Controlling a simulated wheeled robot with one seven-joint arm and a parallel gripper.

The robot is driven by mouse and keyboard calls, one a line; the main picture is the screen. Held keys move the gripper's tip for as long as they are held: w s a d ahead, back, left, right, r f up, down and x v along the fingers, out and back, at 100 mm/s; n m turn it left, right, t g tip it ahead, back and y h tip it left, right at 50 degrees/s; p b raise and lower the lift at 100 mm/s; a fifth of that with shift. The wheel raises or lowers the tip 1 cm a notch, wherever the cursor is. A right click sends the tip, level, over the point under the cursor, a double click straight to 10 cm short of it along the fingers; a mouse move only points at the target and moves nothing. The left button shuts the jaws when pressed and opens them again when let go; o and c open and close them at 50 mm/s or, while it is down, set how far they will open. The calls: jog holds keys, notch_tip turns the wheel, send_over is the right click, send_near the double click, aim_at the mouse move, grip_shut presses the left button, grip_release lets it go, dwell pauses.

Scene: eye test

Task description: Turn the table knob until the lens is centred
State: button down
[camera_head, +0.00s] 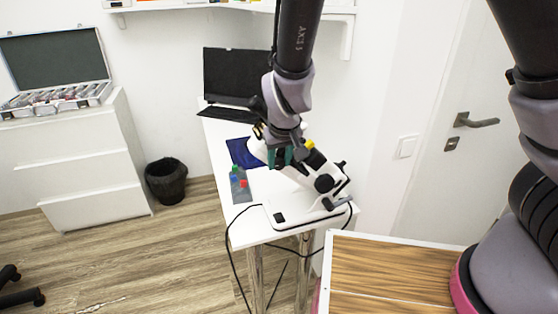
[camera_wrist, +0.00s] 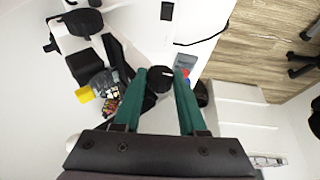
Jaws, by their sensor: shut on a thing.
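A white microscope-like device (camera_head: 292,207) with black knobs stands on a narrow white table (camera_head: 217,140). My gripper (camera_head: 283,155) is at the upper part of the device in the head view, and the arm hides part of it. In the wrist view, the two green fingers of my gripper (camera_wrist: 160,76) are closed on a round black knob (camera_wrist: 160,84), one finger on each side. A clear part (camera_wrist: 102,83) and a yellow part (camera_wrist: 84,94) of the device show left of the fingers. I cannot tell which part is the lens or whether it is centred.
Small red, green and blue items on a grey mat (camera_head: 241,194) and a blue sheet (camera_head: 238,152) lie left of the device. A black monitor (camera_head: 232,75) stands behind. A black cable (camera_head: 233,270) hangs off the table. A wooden-topped surface (camera_head: 390,275) is in front.

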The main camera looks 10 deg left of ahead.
jog(key=shift+d+f, duration=0.1)
jog(key=shift+d, duration=0.1)
jog(key=shift+a+g+y, duration=0.1)
jog(key=shift+g+y, duration=0.2)
jog(key=shift+c, duration=2.3)
grip_release()
jog(key=shift+r, duration=0.2)
jog(key=v, duration=1)
jog(key=shift+s+r, duration=0.15)
jog(key=shift+r, duration=0.15)
